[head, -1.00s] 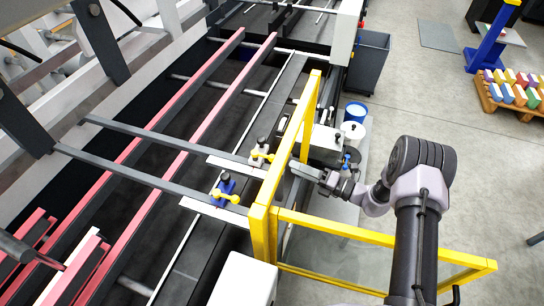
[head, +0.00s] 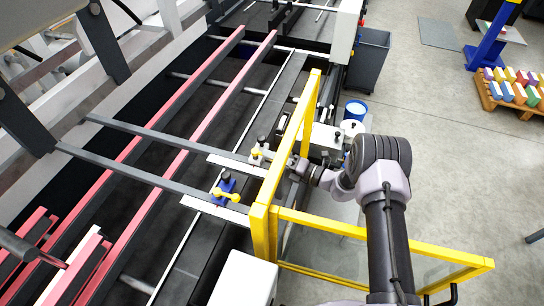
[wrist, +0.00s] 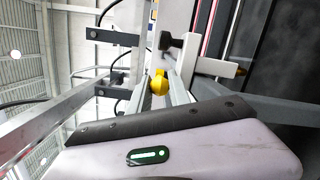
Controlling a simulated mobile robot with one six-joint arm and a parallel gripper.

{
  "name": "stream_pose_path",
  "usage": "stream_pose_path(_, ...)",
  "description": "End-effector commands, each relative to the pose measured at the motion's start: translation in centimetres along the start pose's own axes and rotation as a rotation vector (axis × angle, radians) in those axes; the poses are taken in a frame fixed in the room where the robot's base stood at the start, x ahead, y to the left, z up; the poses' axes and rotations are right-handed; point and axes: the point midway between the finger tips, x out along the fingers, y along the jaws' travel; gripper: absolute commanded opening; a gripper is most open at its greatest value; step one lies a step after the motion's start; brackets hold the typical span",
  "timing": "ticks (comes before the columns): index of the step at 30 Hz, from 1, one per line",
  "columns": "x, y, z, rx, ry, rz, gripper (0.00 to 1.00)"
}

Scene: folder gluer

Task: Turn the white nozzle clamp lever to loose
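The white nozzle clamp (head: 257,152) sits on the crossbar just beyond the yellow guard frame, with a dark knob on top and a yellow lever. In the wrist view its white body (wrist: 215,68) is right of centre, and a yellow ball end (wrist: 159,86) of a lever shows between my fingers. My gripper (head: 290,163) reaches through the frame close to this clamp. In the wrist view my gripper (wrist: 160,75) has its two grey fingers apart, one on each side of the yellow ball. I cannot tell whether they touch it.
A blue clamp (head: 226,184) with a yellow lever stands nearer on the neighbouring bar. The yellow guard frame (head: 287,150) rises close around my arm. A white plate with knobs (head: 325,137) and a blue bucket (head: 355,110) lie beyond.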

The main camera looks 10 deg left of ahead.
Motion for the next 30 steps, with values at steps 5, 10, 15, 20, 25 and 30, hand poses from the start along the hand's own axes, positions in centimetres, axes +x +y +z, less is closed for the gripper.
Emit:
stream_pose_path(5,-0.01,0.02,0.01,0.0,0.0,0.0,0.0)
stream_pose_path(10,-0.01,0.02,0.01,0.0,0.0,0.0,0.0)
stream_pose_path(15,-0.01,0.02,0.01,0.0,0.0,0.0,0.0)
stream_pose_path(20,-0.01,0.02,0.01,-0.001,0.0,0.0,0.0)
stream_pose_path(25,-0.01,0.02,0.01,-0.001,0.0,0.0,0.0)
stream_pose_path(30,-0.01,0.02,0.01,-0.001,0.0,0.0,0.0)
